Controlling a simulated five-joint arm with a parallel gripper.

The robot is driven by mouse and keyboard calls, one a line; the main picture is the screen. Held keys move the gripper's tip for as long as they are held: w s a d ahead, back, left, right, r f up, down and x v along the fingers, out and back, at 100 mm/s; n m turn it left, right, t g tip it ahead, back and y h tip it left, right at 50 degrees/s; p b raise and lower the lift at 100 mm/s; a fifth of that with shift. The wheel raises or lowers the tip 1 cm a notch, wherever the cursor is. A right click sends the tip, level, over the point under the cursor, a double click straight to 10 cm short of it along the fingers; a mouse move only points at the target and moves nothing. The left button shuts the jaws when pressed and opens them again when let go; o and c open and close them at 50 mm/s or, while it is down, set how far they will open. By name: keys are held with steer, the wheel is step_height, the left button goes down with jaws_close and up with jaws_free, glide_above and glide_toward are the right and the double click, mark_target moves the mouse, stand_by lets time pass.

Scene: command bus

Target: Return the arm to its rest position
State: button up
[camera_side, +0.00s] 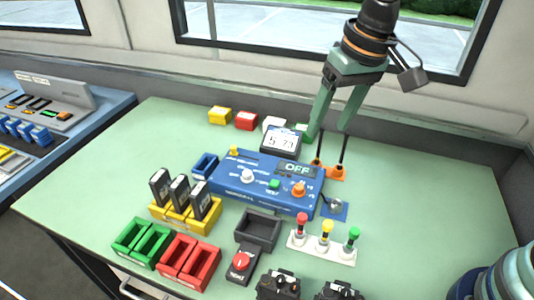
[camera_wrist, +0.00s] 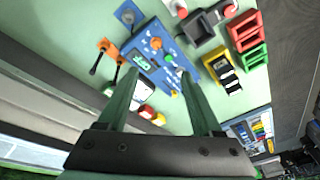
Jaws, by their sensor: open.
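My gripper (camera_side: 325,130) has two green fingers pointing down, spread apart with nothing between them. In the side view it hangs over the back of the green table (camera_side: 440,200), behind the blue control box (camera_side: 262,182) and near the small display (camera_side: 281,140). In the wrist view my gripper (camera_wrist: 160,74) has its fingers apart, with the blue control box (camera_wrist: 152,50) beyond them. The box's screen reads OFF. I cannot tell the exact height of the fingertips above the table.
Orange-based black levers (camera_side: 330,165) stand close to the fingers. Yellow racks (camera_side: 186,214) with black modules, green bins (camera_side: 142,242), red bins (camera_side: 189,262), a grey tray (camera_side: 257,231) and colored knobs (camera_side: 322,242) fill the front. The table's right side is mostly clear. Windows stand behind.

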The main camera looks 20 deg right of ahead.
steer(key=s+d+t+h, duration=0.1)
steer(key=s+d+t, duration=0.2)
steer(key=d, duration=1.4)
steer(key=s, duration=0.3)
steer(key=shift+d+r, duration=0.3)
steer(key=shift+r, duration=0.1)
steer(key=shift+s, duration=0.1)
